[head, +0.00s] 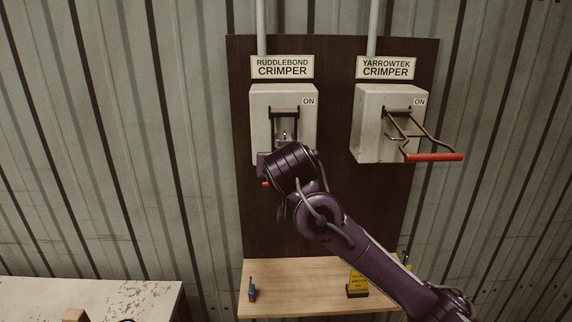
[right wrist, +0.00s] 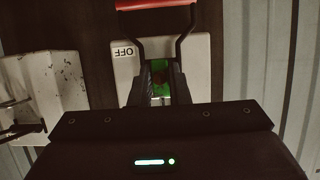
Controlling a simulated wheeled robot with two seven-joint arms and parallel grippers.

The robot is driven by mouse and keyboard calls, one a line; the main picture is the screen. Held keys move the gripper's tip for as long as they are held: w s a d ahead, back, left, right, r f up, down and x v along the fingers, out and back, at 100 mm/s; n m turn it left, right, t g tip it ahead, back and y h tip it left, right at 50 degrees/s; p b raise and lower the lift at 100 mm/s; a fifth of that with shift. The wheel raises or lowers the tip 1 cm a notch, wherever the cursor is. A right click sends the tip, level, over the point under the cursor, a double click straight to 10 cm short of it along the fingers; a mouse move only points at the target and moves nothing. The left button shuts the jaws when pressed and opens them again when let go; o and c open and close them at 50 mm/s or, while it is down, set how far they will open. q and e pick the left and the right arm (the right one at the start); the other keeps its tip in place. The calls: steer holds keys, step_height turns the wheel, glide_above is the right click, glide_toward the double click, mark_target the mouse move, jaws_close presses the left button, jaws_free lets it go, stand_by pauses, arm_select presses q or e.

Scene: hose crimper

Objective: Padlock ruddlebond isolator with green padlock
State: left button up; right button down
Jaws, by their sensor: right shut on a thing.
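The ruddlebond isolator (head: 258,105) is a pale grey box under the RUDDLEBOND CRIMPER sign (head: 282,67). My right wrist covers its lower part in the head view, where a bit of its red handle grip (head: 266,184) shows at the left. In the right wrist view the isolator (right wrist: 202,60) appears upside down, with OFF readable and the red grip (right wrist: 155,4) at the top edge. My right gripper (right wrist: 158,84) is shut on the green padlock (right wrist: 160,64) in front of the box. Whether the shackle passes through anything is hidden. My left gripper is out of view.
The yarrowtek isolator (head: 368,130) is at the right, its red-gripped handle (head: 434,157) sticking out. On the wooden shelf (head: 300,275) stand a blue padlock (head: 252,292) and a yellow tag or sign (head: 357,282). A worn pale table (head: 90,292) is at lower left.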

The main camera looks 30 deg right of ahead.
steer(key=shift+w+d+p, duration=0.15)
steer(key=shift+w+d, duration=0.25)
steer(key=shift+w, duration=0.2)
steer(key=shift+w+d+p, duration=0.15)
steer(key=shift+w+d, duration=0.2)
steer(key=shift+w, duration=0.2)
arm_select(q)
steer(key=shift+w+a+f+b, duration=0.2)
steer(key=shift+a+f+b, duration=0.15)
steer(key=shift+b, duration=0.35)
arm_select(e)
steer(key=shift+f, duration=0.85)
steer(key=c, duration=1.3)
jaws_free()
steer(key=shift+s+a, duration=0.1)
